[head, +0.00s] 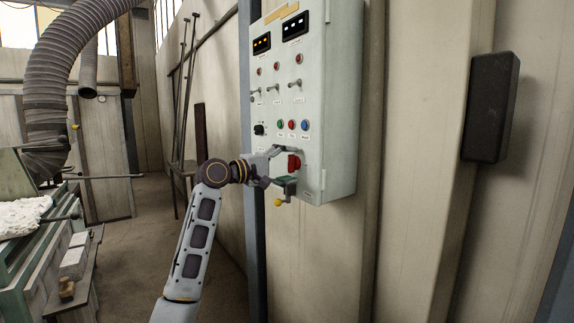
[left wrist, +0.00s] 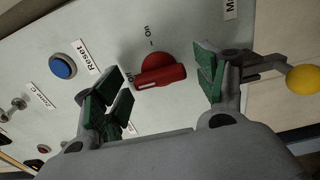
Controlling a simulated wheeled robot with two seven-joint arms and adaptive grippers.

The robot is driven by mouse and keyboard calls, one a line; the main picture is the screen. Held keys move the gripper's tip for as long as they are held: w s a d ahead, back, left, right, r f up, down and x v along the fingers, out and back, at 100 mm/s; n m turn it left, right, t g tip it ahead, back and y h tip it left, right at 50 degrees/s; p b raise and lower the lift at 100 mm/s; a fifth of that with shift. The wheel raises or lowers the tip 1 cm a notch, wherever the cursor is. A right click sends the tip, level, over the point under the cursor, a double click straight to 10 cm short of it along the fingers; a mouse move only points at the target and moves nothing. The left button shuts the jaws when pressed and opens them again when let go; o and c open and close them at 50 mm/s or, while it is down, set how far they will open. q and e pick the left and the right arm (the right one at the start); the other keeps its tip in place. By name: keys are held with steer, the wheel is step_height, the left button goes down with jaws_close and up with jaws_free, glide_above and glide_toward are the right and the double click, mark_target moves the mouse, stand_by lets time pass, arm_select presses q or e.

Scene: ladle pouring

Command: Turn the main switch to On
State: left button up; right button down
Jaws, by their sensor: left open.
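The main switch is a red rotary knob (head: 294,163) low on the grey control cabinet (head: 342,110). In the left wrist view the red knob (left wrist: 162,72) has an "On" label above it and a partly hidden label at its left end. A white line on its grip lies towards that left label. My left gripper (head: 284,168) is open in front of the knob. In the left wrist view its green-padded fingers (left wrist: 160,85) stand on either side of the knob, with gaps to it. My right gripper is out of view.
A blue Reset button (left wrist: 62,67) is left of the gripper in the wrist view. A yellow ball (left wrist: 303,78) on a grey stem sits close beside the right finger. More buttons, toggles and displays are higher on the cabinet. A dark box (head: 490,107) hangs on the right wall.

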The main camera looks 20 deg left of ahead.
arm_select(q)
steer(key=c, duration=1)
steer(key=shift+m, duration=0.4)
steer(key=m+b, duration=0.1)
steer(key=m, duration=1.6)
steer(key=shift+f, duration=0.1)
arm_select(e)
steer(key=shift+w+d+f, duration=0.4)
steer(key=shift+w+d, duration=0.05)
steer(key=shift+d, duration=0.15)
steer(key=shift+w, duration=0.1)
